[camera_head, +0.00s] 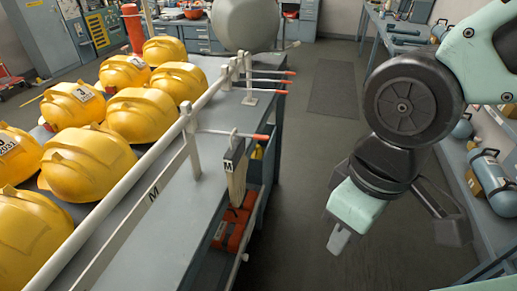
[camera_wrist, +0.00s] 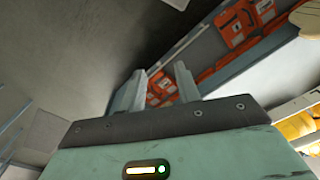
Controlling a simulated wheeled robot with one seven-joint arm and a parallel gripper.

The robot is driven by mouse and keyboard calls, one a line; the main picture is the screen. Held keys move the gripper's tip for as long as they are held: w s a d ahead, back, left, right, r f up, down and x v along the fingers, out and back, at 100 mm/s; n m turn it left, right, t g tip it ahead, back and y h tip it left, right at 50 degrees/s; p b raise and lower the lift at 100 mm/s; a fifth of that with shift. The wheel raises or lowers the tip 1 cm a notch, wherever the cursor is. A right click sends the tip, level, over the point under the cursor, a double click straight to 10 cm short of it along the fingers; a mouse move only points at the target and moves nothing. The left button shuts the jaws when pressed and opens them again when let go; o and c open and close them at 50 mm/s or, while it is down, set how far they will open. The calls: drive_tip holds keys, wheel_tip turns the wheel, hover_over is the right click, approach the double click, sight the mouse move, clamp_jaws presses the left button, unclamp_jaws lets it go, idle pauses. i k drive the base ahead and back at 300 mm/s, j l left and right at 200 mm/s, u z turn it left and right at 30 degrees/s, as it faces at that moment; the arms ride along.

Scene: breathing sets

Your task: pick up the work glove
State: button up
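What looks like the work glove (camera_head: 237,180) is a tan piece hanging under a dark clip marked M, on a red-tipped peg at the right side of the rack. Its lower part hangs in front of an orange case. My gripper (camera_head: 338,242) is over the aisle, to the right of the glove and apart from it, pointing down. In the wrist view my gripper (camera_wrist: 157,88) has its two fingers apart with nothing held between them. A tan shape (camera_wrist: 307,18) at the top right of the wrist view may be the glove, but I cannot tell.
Yellow helmets (camera_head: 80,165) crowd the grey bench (camera_head: 165,205) behind a white rail (camera_head: 130,205). Several red-tipped pegs (camera_head: 270,82) stick out over the aisle. Orange cases (camera_wrist: 240,22) lie on a lower shelf. A right-hand shelf holds blue cylinders (camera_head: 492,180). The aisle floor (camera_head: 310,150) is clear.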

sight(235, 163)
drive_tip(key=l+u, duration=0.6)
drive_tip(key=u, duration=0.15)
drive_tip(key=l+u, duration=0.4)
drive_tip(key=j, duration=0.1)
